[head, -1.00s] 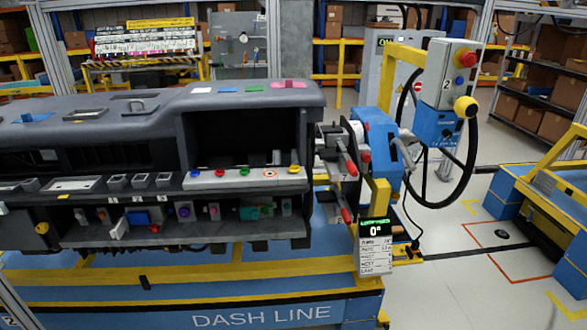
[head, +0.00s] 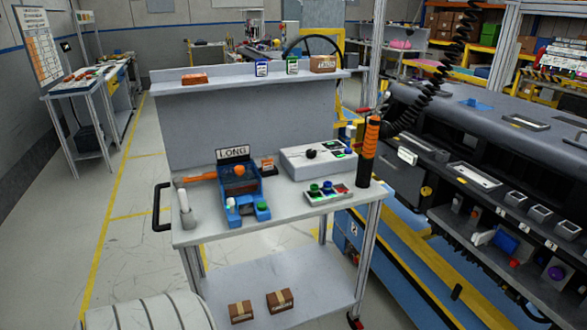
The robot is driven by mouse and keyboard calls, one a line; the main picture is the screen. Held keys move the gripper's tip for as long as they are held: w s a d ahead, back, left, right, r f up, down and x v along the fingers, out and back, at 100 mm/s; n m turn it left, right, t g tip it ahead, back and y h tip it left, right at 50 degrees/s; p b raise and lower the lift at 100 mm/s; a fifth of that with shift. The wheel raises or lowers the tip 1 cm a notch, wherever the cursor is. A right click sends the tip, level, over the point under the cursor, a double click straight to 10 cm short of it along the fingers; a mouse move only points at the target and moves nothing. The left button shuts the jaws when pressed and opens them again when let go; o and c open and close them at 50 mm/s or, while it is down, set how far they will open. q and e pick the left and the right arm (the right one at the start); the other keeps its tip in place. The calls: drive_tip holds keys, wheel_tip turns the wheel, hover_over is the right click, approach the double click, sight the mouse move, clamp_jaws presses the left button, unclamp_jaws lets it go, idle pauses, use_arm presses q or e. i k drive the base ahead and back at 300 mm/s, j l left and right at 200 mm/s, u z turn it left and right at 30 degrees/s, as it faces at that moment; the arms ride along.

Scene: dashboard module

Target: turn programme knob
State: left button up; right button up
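A pale grey control box (head: 300,163) sits on the top of a grey cart. A black knob (head: 311,154) sits on its top face, and small green, red and dark parts are on its right side. I cannot read any marks around the knob, and its angle is too small to tell for sure. I see no label that names it as the programme knob. Neither of my grippers is in view.
On the cart (head: 285,228) are a blue fixture (head: 238,188) with a "LONG" sign, a button box (head: 327,193) and an upright orange-handled tool (head: 370,140) with a coiled cable. The dashboard module (head: 490,118) stands at right. Floor at left is clear.

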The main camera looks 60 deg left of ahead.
sight(311, 153)
drive_tip(key=u, duration=1.45)
